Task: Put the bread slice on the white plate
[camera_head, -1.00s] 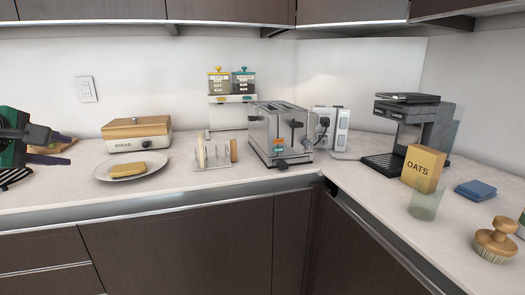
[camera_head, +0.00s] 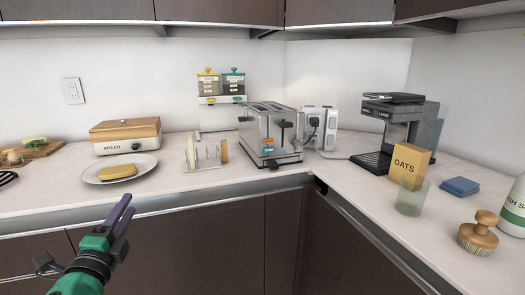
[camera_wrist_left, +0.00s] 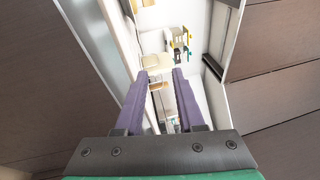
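The white plate (camera_head: 93,177) lies on the counter at the left in the head view. A golden-brown piece that looks like a bread slice (camera_head: 117,172) lies flat on it. A wire rack (camera_head: 206,159) to its right holds a pale slice (camera_head: 191,152) and a browner slice (camera_head: 224,151), both upright. My left gripper (camera_head: 127,204), with purple fingers, is in front of the counter edge, below and apart from the plate. In the left wrist view its fingers (camera_wrist_left: 160,74) stand apart with nothing held between them. My right gripper is not in view.
A bread box (camera_head: 126,137) stands behind the plate. A toaster (camera_head: 269,137) is right of the rack, then a coffee machine (camera_head: 400,135), an oats box (camera_head: 411,167) and a glass (camera_head: 411,197). A cutting board (camera_head: 40,150) is at the far left. Counter before the rack is clear.

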